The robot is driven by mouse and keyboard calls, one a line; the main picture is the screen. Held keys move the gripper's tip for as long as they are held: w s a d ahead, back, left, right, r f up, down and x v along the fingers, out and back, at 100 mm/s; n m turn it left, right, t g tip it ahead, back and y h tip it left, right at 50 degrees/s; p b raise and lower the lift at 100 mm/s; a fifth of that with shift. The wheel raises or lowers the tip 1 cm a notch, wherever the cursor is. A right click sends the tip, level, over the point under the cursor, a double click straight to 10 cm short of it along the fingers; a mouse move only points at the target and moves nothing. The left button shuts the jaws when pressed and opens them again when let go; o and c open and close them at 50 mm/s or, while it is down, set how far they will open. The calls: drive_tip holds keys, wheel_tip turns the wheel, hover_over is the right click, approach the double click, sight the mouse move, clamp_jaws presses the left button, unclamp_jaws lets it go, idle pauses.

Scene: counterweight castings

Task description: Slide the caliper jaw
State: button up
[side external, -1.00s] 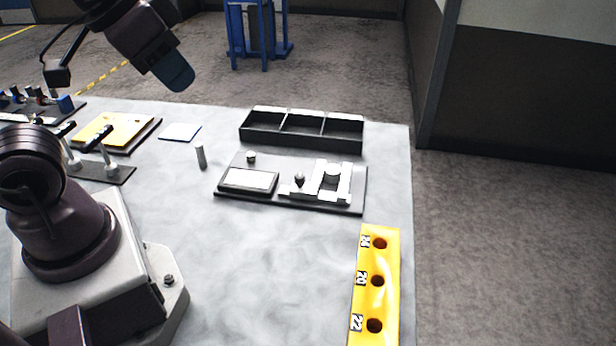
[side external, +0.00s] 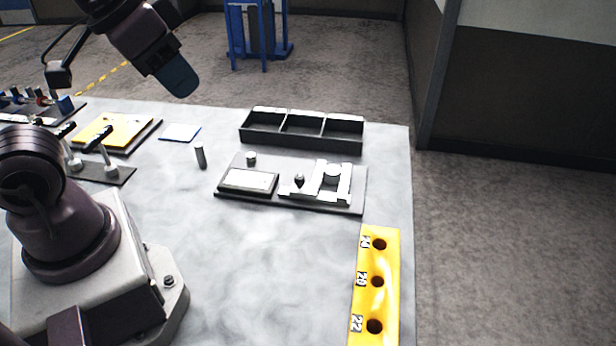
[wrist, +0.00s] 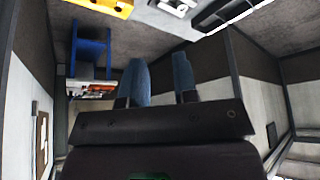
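The white caliper (side external: 345,188) lies on a dark base plate (side external: 225,192) in the middle of the table. A dark knob (side external: 299,181) stands at its left part, probably on the sliding jaw. A pale round piece (side external: 332,172) sits between the upright caliper arms. My gripper (side external: 180,80) is high above the back left of the table, well away from the caliper. In the wrist view its two blue fingers (wrist: 162,78) stand apart with nothing between them. The caliper is only partly visible at the top edge of the wrist view.
A dark three-compartment tray (side external: 302,143) stands behind the caliper plate. A yellow block with numbered holes (side external: 386,262) lies front right. A small grey cylinder (side external: 201,156) stands left of the plate. A lever panel (side external: 120,174) is farther left. The front middle table is clear.

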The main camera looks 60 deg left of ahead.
drive_tip(key=o, duration=0.3)
drive_tip(key=shift+w+a+f+g, duration=0.15)
drive_tip(key=shift+w+f+g, duration=0.25)
drive_tip(key=shift+f, duration=0.2)
drive_tip(key=shift+w+a+f+g, duration=0.1)
drive_tip(key=shift+w+f+g, duration=0.3)
drive_tip(key=shift+f, duration=0.15)
drive_tip(key=g, duration=0.4)
hover_over(300, 177)
wheel_tip(300, 177, down, 15)
wheel_tip(300, 177, down, 12)
drive_tip(key=shift+f, duration=0.25)
drive_tip(key=shift+c, duration=0.2)
